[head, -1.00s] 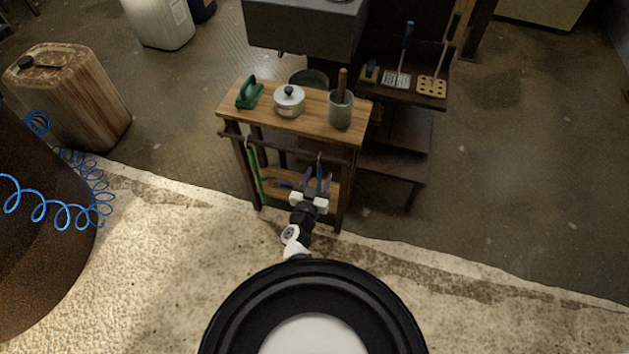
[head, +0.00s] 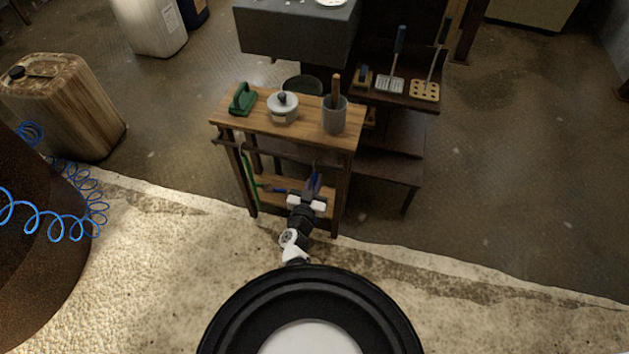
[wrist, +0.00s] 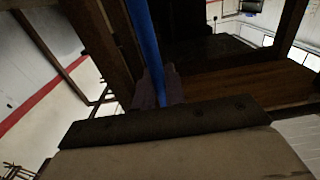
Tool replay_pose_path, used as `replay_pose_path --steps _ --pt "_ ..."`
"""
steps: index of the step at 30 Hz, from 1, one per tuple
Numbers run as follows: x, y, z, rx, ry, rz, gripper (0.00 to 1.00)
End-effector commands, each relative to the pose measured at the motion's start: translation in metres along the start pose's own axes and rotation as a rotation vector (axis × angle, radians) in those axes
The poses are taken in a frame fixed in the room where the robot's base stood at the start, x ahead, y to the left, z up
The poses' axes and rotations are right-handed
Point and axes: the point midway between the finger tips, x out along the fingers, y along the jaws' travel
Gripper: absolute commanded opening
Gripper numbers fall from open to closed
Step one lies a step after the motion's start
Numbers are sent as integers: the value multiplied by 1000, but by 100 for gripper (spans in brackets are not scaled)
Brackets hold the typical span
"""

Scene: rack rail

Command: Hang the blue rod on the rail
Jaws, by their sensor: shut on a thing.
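The blue rod (wrist: 143,40) runs down the wrist view between my gripper's two fingers. My gripper (wrist: 159,88) is shut on it. In the head view my gripper (head: 311,188) is low in front of the wooden stand, below the rail's right part, with a little of the rod showing between the fingers. The dark rail (head: 240,145) runs along the stand's front, just under its top. A green rod (head: 246,168) hangs at the rail's left end. I cannot tell whether the blue rod's upper end touches the rail.
A small blue item (head: 274,189) shows near the lower shelf. A dark shelf unit (head: 390,165) stands close on the right.

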Motion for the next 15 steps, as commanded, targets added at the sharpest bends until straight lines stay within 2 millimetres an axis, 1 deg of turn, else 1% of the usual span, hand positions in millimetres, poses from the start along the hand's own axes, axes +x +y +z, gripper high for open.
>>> replay_pose_path --steps 8,15 --pt "0 0 -2 0 0 0 0" --pt "-1 0 -9 -1 1 0 0"
